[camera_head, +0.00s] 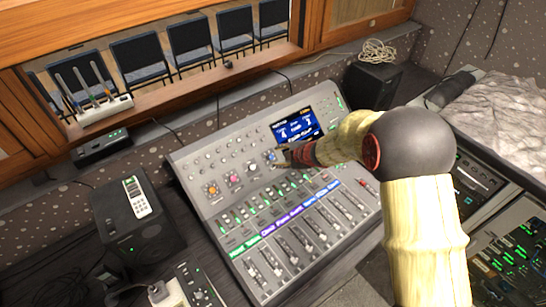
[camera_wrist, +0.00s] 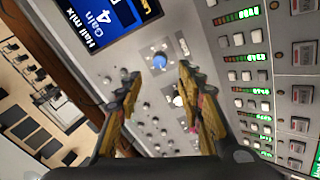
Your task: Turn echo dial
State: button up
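A grey mixing console (camera_head: 185,170) fills the middle of the head view. Its sloped panel has a row of large dials: an orange dial (camera_head: 212,189), a pink dial (camera_head: 232,178), a white dial (camera_head: 251,167) and a blue dial (camera_head: 269,155). Their labels are too small to read, so I cannot tell which is the echo dial. My gripper (camera_head: 281,158) is over the panel beside the blue dial. In the wrist view my gripper (camera_wrist: 159,76) is open, and the blue dial (camera_wrist: 160,61) shows between and just beyond its fingertips. I cannot tell whether they touch it.
A lit screen (camera_head: 297,126) is above the dials, and faders (camera_head: 300,235) with coloured label strips run below. Black speakers (camera_head: 138,212) stand at the left and back right. More lit equipment (camera_head: 510,245) is at the right. A wooden window ledge (camera_head: 200,80) lies behind.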

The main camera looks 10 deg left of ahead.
aim_at(271, 157)
jog(key=b+x, duration=0.1)
jog(key=x, duration=0.6)
jog(key=shift+w+f, duration=0.1)
jog(key=shift+f, duration=0.1)
jog(key=shift+c, duration=0.2)
grip_shut()
